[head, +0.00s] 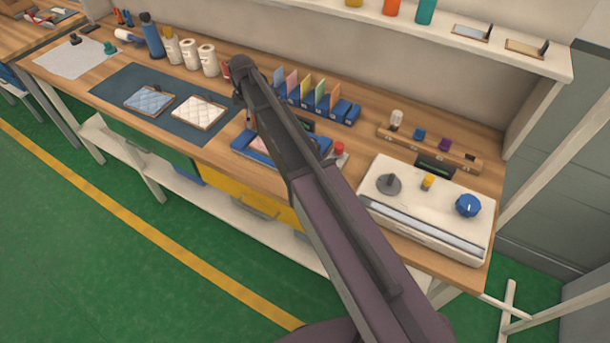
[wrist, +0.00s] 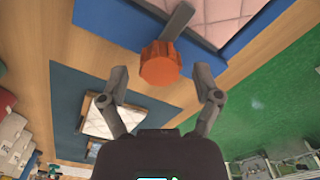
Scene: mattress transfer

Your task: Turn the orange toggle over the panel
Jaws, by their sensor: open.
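The orange toggle (wrist: 160,63) shows in the wrist view as a faceted knob on a grey bar. The bar reaches over the edge of a blue frame (wrist: 232,52) around a pale pink quilted panel (wrist: 222,18). My gripper (wrist: 160,74) is open, with one finger to each side of the knob. Gaps show between the fingers and the knob; I cannot tell the depth between them. In the head view, the blue frame (head: 243,150) and pink panel (head: 257,143) lie partly behind my arm. There the toggle and my gripper are hidden.
A red knob (head: 339,148) stands right of the frame. A white box (head: 425,205) with a blue dial (head: 468,205) is farther right. Left, a dark mat (head: 150,118) bears two quilted pads. Coloured cards (head: 306,88) stand in blue holders behind my arm.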

